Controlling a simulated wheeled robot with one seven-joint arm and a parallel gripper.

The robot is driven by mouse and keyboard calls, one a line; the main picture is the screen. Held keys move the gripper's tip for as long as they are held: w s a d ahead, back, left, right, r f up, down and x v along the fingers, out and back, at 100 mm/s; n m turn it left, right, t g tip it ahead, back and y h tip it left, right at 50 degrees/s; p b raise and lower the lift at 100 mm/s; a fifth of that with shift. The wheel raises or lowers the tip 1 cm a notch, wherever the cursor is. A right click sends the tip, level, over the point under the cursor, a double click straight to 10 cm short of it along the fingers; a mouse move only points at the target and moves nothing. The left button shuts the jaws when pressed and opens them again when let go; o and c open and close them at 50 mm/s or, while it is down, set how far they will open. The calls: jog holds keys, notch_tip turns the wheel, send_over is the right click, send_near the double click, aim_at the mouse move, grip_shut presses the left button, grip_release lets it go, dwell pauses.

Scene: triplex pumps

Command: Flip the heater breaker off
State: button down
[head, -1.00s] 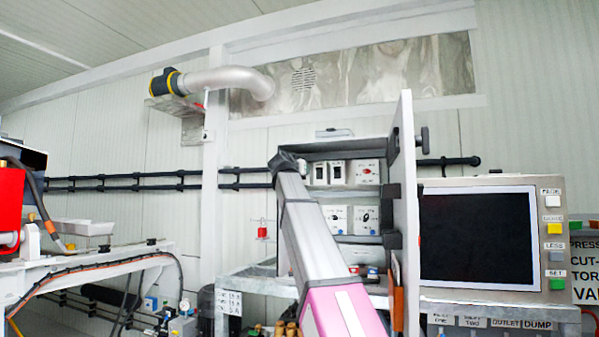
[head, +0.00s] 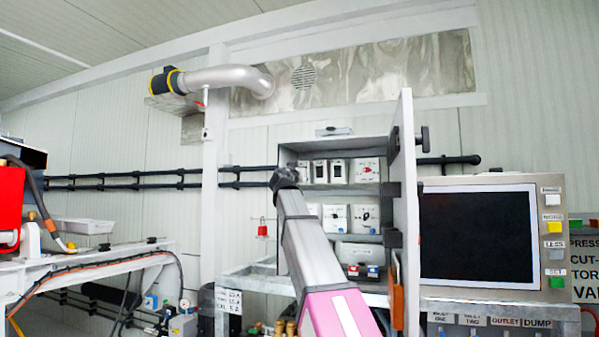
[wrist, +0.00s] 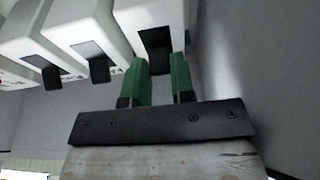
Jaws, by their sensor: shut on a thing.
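A row of white breakers with black switches sits in an open box; a middle one (head: 320,170) and a right one (head: 337,170) show in the head view. Their labels are too small to read, so I cannot tell which is the heater breaker. In the wrist view, my gripper (wrist: 158,62) has its green fingers at the end breaker (wrist: 155,18), with its black switch (wrist: 155,40) between the tips. The jaws are shut on this switch. The head view shows my arm reaching to the box's left side, where my fingers are mostly hidden.
The open box door (head: 404,215) stands out to the right of my arm. A dark screen (head: 478,235) is beyond it. A white unit with a red switch (head: 367,169) sits right of the breakers.

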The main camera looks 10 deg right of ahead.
jog(key=shift+w+f+t+h, duration=0.1)
jog(key=shift+f+t+h, duration=0.3)
jog(key=shift+t, duration=0.35)
jog(key=shift+f+t+h, duration=0.3)
jog(key=shift+t+h, duration=0.1)
jog(key=shift+t, duration=0.35)
jog(key=c, duration=1)
grip_release()
jog(key=shift+o, duration=0.2)
jog(key=shift+f, duration=0.1)
jog(key=v, duration=1)
jog(key=shift+f, duration=0.35)
jog(key=shift+a, duration=0.1)
